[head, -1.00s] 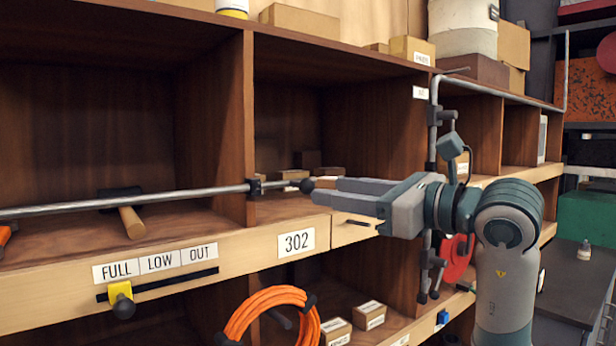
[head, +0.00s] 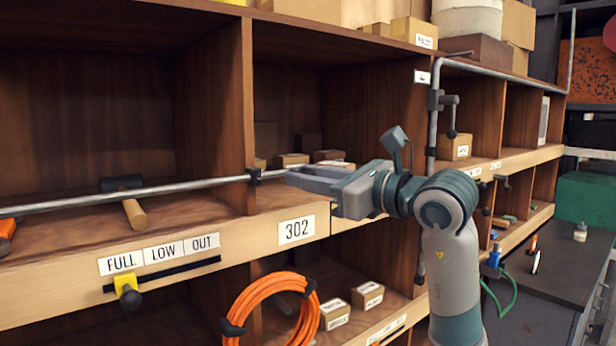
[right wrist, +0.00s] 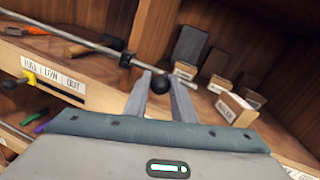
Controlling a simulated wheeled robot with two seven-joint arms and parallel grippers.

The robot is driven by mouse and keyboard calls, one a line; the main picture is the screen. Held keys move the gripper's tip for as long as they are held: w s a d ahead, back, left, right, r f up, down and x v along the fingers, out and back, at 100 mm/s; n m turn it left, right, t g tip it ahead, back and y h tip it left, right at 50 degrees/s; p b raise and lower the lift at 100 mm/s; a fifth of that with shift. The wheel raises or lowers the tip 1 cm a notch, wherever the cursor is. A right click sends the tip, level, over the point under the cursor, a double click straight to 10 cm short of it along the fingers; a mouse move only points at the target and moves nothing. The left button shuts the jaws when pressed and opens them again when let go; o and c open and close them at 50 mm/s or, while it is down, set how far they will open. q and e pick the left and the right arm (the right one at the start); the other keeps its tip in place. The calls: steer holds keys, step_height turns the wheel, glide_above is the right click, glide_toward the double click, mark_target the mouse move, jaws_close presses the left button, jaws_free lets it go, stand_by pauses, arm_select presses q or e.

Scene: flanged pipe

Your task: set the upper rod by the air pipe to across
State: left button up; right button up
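A grey air pipe (head: 433,132) runs down the shelf's front edge at the right. Near its top, a short dark rod (head: 452,117) with a ball end hangs down alongside it, apart from my gripper. A long metal rod (head: 160,190) lies level across the shelf opening and passes a black clamp (head: 254,176). My right gripper (head: 300,174) is at this rod's right end. In the right wrist view, its fingers stand apart on either side of a black ball knob (right wrist: 160,84); whether they touch it is unclear. My left gripper is not in view.
A hammer (head: 132,212) lies behind the long rod. A yellow slider (head: 127,283) sits under FULL. Wooden dividers stand close to my right gripper.

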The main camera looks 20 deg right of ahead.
jaws_close()
steer(key=shift+d, duration=0.15)
